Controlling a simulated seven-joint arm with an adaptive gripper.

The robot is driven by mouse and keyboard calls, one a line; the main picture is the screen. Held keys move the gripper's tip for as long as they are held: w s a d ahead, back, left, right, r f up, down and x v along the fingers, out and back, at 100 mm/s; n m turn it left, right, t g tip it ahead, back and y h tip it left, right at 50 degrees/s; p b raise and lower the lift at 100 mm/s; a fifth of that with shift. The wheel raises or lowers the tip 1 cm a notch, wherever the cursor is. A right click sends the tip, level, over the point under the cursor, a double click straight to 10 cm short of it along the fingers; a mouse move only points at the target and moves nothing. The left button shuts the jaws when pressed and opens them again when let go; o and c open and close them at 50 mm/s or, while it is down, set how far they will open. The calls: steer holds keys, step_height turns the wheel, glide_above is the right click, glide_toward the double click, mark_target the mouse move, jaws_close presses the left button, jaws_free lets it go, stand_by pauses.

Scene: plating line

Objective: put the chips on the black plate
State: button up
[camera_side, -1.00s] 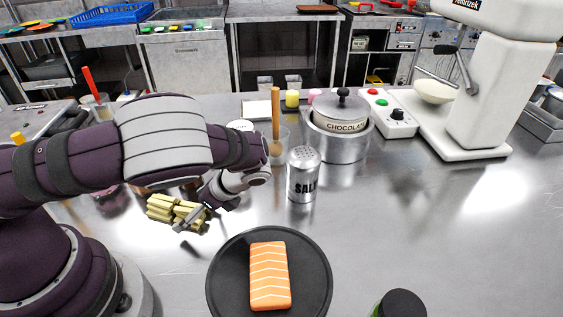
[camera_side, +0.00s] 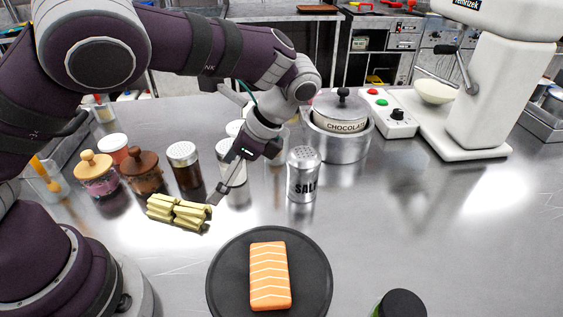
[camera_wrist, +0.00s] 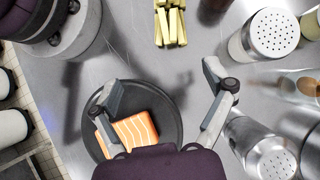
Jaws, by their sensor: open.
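The chips (camera_side: 178,211), a stack of pale yellow sticks, lie on the steel counter left of the black plate. They also show at the top of the wrist view (camera_wrist: 170,23). The black plate (camera_side: 222,287) lies at the front with an orange, white-striped salmon piece (camera_side: 270,276) on it. My gripper (camera_side: 226,190) hangs above the counter, up and right of the chips and apart from them. In the wrist view its two fingers (camera_wrist: 164,92) are spread wide with nothing between them, and the plate shows below them.
A salt shaker (camera_side: 303,174) stands close to the right of my gripper. Several jars and shakers, including a brown-lidded jar (camera_side: 142,171), stand behind the chips. A chocolate pot (camera_side: 340,125) and a white mixer (camera_side: 480,90) are farther back. A dark-topped bottle (camera_side: 402,304) is at front right.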

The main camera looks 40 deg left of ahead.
steer(key=s+a+r+n+t+h, duration=0.3)
steer(key=s+r+n+t+h, duration=0.3)
steer(key=r+n, duration=0.4)
steer(key=s+t, duration=0.1)
steer(key=t, duration=0.1)
steer(key=shift+a+n+t, duration=0.3)
steer(key=shift+a+n, duration=0.1)
steer(key=shift+o, duration=0.5)
steer(key=shift+s+a+n+t, duration=0.2)
steer(key=shift+a+n+t, duration=0.1)
